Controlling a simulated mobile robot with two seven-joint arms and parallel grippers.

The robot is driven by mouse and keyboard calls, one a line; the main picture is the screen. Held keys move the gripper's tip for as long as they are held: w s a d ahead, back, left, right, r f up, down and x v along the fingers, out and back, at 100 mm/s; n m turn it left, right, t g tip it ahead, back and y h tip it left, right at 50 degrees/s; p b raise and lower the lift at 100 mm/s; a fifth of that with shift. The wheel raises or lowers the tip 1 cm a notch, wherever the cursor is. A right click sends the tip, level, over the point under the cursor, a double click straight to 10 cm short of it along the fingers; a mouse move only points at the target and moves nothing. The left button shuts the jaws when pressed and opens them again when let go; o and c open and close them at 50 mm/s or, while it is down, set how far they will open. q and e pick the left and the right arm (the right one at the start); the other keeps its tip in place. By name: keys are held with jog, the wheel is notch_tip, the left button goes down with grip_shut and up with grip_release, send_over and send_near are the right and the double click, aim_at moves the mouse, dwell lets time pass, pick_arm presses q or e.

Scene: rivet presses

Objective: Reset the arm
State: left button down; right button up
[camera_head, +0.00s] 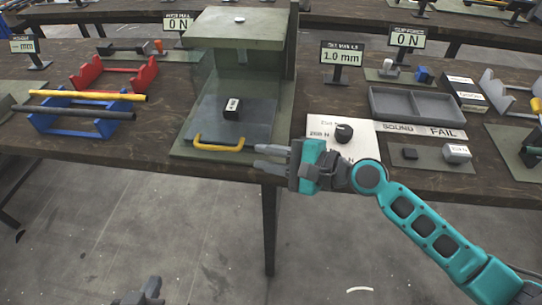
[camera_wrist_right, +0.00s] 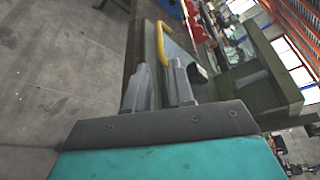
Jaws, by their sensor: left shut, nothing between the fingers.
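My right gripper (camera_head: 257,156) is open and empty at the table's front edge, with a clear gap between its two fingers. Its fingertips are just right of the yellow handle (camera_head: 219,144) at the front of the green press (camera_head: 236,30). In the right wrist view the fingers (camera_wrist_right: 160,68) are apart, with the yellow handle (camera_wrist_right: 148,46) just beyond the tips. My left gripper (camera_head: 148,293) is shut and empty, low at the bottom edge of the head view, away from the table.
A white dial panel (camera_head: 343,151) lies beside my right gripper. A grey tray (camera_head: 415,105) and a "SOUND FAIL" strip (camera_head: 421,132) lie to the right. A blue rack (camera_head: 77,125) with rods and a red rack (camera_head: 113,77) stand left. The floor in front is clear.

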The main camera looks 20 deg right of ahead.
jog(key=shift+s+d+r, duration=0.1)
jog(key=shift+s+d, duration=0.1)
dwell(0.4)
jog(key=s+d+f+n+h, duration=0.3)
jog(key=s+f+n, duration=0.3)
jog(key=f+n, duration=0.2)
jog(key=s+d+f+n+h, duration=0.3)
jog(key=s+f+n+h, duration=0.3)
jog(key=f+n, duration=0.3)
jog(key=shift+s+d+f+t+h, duration=0.3)
jog(key=shift+s+d, duration=0.05)
jog(key=shift+s, duration=0.1)
